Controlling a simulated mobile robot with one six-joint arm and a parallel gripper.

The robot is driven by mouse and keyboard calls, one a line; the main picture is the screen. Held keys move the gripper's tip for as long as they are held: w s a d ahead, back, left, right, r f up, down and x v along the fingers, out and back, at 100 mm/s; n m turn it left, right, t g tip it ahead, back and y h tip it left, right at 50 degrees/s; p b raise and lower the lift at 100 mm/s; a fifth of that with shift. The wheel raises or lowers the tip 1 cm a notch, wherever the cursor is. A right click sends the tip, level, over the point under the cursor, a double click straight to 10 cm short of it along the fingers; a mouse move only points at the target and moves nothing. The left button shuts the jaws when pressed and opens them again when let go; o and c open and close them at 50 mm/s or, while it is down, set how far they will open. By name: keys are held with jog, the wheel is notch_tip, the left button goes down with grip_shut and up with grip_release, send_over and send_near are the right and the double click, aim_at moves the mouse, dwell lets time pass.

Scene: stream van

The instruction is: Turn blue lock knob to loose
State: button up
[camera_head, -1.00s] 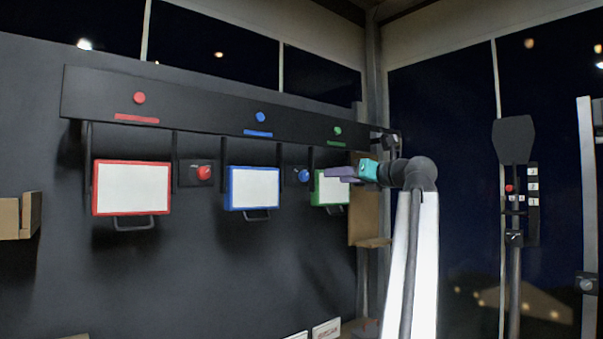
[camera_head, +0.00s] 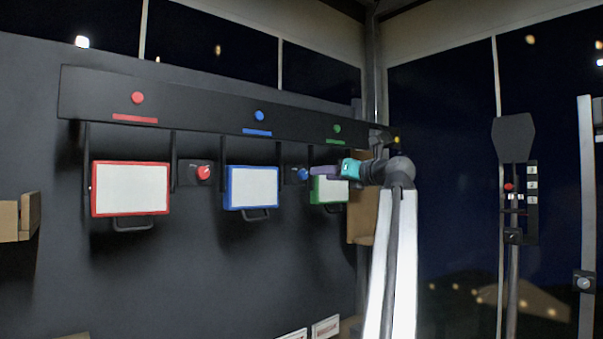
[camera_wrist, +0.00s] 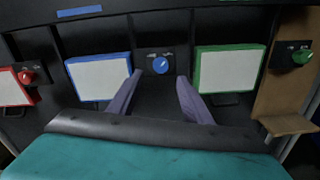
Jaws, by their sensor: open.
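The blue lock knob (camera_head: 303,174) sits on a small dark plate on the wall, between the blue-framed panel (camera_head: 251,188) and the green-framed panel (camera_head: 330,190). In the wrist view the blue knob (camera_wrist: 161,65) shows a pale pointer mark, with small labels above it too tiny to read. My gripper (camera_head: 314,172) is beside the knob in the head view. In the wrist view my gripper (camera_wrist: 158,82) is open, its two purple fingers pointing at the knob from either side. The fingers appear short of the knob, and nothing is between them.
A red knob (camera_head: 204,172) sits beside the red-framed panel (camera_head: 130,188) at left. A green knob (camera_wrist: 302,57) is right of the green panel, above a brown ledge (camera_wrist: 287,124). A dark rail (camera_head: 200,108) runs above the panels.

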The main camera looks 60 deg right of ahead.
aim_at(305, 174)
jog(key=p+x, duration=0.2)
jog(key=x, duration=0.6)
jog(key=shift+w+d, duration=0.1)
jog(key=shift+w, duration=0.25)
